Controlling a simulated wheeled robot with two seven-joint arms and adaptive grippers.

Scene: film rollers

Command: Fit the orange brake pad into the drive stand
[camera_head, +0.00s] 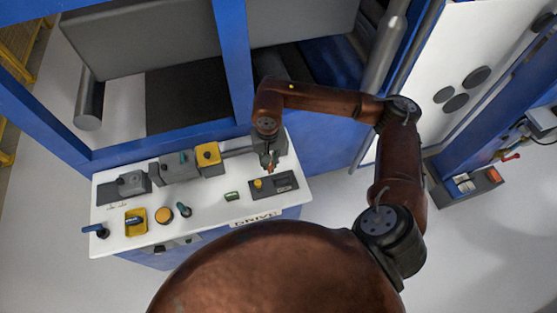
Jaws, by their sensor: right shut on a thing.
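The drive stand (215,213) is a white-topped, blue-sided console with the word DRIVE on its front edge. My right gripper (270,165) points down over its right part, beside a grey block (278,146) at the back edge and just above a dark panel (285,182) with a yellow knob. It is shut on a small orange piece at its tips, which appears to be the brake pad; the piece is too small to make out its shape. I cannot tell whether it touches the stand. My left gripper is not in view.
A yellow-topped box (207,153), grey boxes and an orange round button (163,216) crowd the stand's left and back. Blue frame posts (233,70) rise behind it. A tray (467,187) with an orange item sits at the right. Grey floor is clear between.

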